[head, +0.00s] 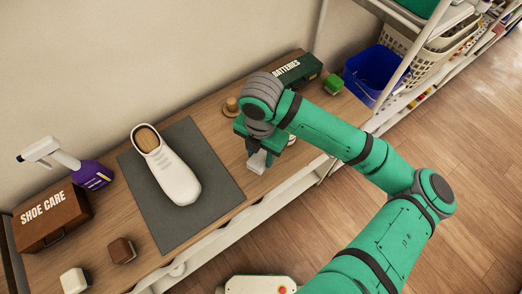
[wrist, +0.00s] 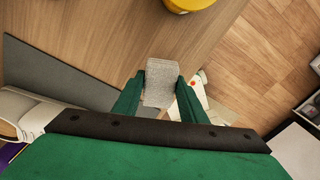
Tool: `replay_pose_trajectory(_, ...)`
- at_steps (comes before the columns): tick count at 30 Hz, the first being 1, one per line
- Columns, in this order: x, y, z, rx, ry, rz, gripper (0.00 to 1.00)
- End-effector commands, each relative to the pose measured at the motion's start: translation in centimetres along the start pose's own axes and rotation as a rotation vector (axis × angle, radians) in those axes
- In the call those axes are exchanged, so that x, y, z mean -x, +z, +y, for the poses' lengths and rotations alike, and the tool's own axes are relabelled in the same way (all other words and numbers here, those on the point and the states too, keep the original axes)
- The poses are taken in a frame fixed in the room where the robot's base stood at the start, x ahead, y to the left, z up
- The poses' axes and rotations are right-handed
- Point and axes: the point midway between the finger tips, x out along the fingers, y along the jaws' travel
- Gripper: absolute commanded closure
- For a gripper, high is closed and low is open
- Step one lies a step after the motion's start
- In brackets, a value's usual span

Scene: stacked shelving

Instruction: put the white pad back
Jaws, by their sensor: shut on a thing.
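My gripper (head: 262,155) is shut on a small pale block, the white pad (head: 256,164), and holds it near the shelf top's front edge, to the right of the grey mat. In the wrist view the pad (wrist: 159,88) sits between the two green fingers of my gripper (wrist: 160,82), and its face looks light grey and rough. A white shoe (head: 172,172) lies on the grey mat (head: 215,165). Another small white block (head: 74,280) and a brown block (head: 122,250) stand at the front left. I cannot tell how high the pad is above the wood.
A brown SHOE CARE box (head: 50,222) and a purple spray bottle (head: 92,174) stand at the left. A round wooden-topped item (head: 231,104), a dark BATTERIES box (head: 296,73) and a green block (head: 333,83) are at the back. A blue bin (head: 373,73) stands at the right.

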Motion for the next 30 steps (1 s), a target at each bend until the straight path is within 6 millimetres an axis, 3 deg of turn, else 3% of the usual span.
replay_pose_trajectory(8,-1.5,0.7,-0.3,-0.006,0.001,0.001,0.89)
replay_pose_trajectory(15,-4.4,0.8,-0.3,-0.006,0.000,0.000,0.89)
replay_pose_trajectory(26,-4.7,0.9,-0.6,-0.011,0.000,0.001,0.89)
replay_pose_trajectory(27,-4.8,0.8,-0.5,-0.010,0.000,0.000,0.60)
replay_pose_trajectory(29,-4.8,0.8,-0.5,-0.008,0.000,0.000,0.45)
replay_pose_trajectory(30,-4.8,0.8,-0.4,-0.008,0.000,0.000,0.43)
